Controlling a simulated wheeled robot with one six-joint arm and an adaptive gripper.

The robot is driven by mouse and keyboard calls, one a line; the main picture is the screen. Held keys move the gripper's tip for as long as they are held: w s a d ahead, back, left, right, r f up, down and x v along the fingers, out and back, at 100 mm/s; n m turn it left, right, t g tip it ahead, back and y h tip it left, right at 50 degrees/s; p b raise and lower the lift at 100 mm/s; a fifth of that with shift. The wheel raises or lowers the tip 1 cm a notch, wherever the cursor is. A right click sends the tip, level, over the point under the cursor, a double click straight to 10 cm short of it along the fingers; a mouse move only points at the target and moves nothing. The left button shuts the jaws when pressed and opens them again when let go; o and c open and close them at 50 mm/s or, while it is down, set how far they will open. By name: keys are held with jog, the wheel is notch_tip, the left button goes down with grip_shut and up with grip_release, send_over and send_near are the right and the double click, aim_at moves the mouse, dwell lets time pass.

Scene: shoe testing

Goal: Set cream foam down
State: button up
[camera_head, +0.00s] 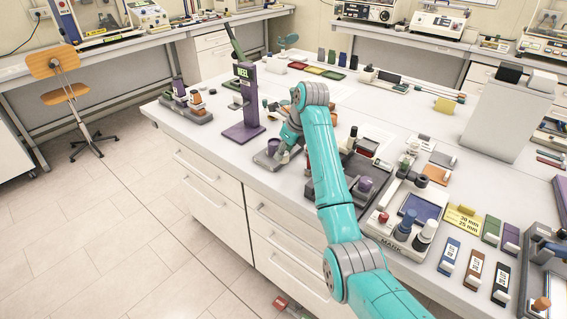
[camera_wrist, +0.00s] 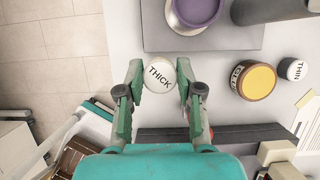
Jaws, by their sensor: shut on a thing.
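A round off-white piece marked THICK, which fits the cream foam (camera_wrist: 160,74), sits between the fingers of my gripper (camera_wrist: 160,84) in the wrist view. The fingers are shut on its two sides. Its underside is hidden, so I cannot tell whether it touches the white bench. I cannot make out the foam there. In the wrist view the purple cup (camera_wrist: 197,10) is just beyond the fingertips, on its grey plate (camera_wrist: 235,38).
Right of the fingers are a yellow-topped round piece (camera_wrist: 258,81) and a small white piece marked THIN (camera_wrist: 293,69). A dark bar (camera_wrist: 245,138) lies below them. The bench edge is close on the left. A purple REEL stand (camera_head: 243,105) rises behind.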

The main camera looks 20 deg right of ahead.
jog(key=shift+f, duration=2.35)
jog(key=shift+f, duration=0.1)
jog(key=o, duration=0.7)
jog(key=v, duration=1.2)
jog(key=shift+w, duration=0.1)
